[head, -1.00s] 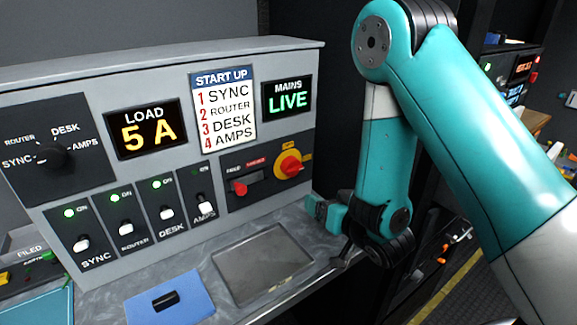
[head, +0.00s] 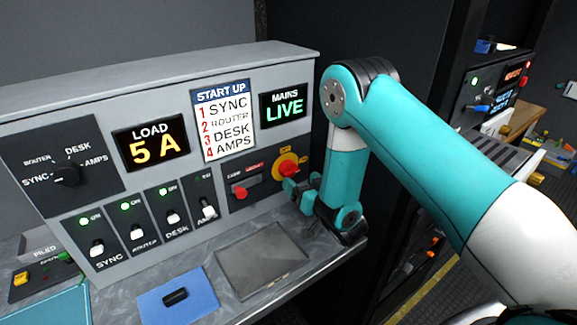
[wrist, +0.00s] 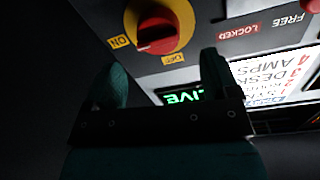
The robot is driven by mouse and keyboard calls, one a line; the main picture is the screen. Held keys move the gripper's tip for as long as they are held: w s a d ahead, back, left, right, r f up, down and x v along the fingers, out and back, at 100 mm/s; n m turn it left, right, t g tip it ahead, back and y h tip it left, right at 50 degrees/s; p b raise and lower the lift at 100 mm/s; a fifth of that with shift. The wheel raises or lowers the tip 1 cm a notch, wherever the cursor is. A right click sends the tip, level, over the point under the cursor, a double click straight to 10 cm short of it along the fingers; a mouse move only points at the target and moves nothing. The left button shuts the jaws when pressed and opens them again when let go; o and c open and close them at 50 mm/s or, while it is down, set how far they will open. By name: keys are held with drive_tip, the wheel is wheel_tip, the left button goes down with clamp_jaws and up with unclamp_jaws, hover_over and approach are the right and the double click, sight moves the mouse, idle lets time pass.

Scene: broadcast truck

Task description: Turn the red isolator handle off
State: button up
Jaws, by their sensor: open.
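The red isolator handle (head: 285,170) sits on a yellow round plate at the right end of the grey console's front, partly hidden by my gripper in the head view. In the wrist view the red handle (wrist: 157,32) is clear, with an ON label (wrist: 120,41) to its left and an OFF label (wrist: 173,59) below it. My gripper (wrist: 160,75) is open and empty, its fingers apart below the handle in that view. In the head view my gripper (head: 297,192) is just below and right of the handle; I cannot tell whether it touches.
A red slider knob (head: 239,193) under the FREE and LOCKED labels is left of the handle. Several switches (head: 171,217) line the panel. A blue pad (head: 205,296) lies on the shelf.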

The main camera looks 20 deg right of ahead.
sight(292, 173)
drive_tip(key=p+x, duration=0.1)
drive_tip(key=x, duration=0.1)
drive_tip(key=p+x, duration=0.1)
drive_tip(key=x, duration=0.1)
drive_tip(key=shift+r+p, duration=0.2)
drive_tip(key=shift+p, duration=0.2)
drive_tip(key=shift+w+a+f+p, duration=0.15)
drive_tip(key=shift+w+f+p, duration=0.1)
drive_tip(key=shift+w+p, duration=0.3)
drive_tip(key=shift+w, duration=0.1)
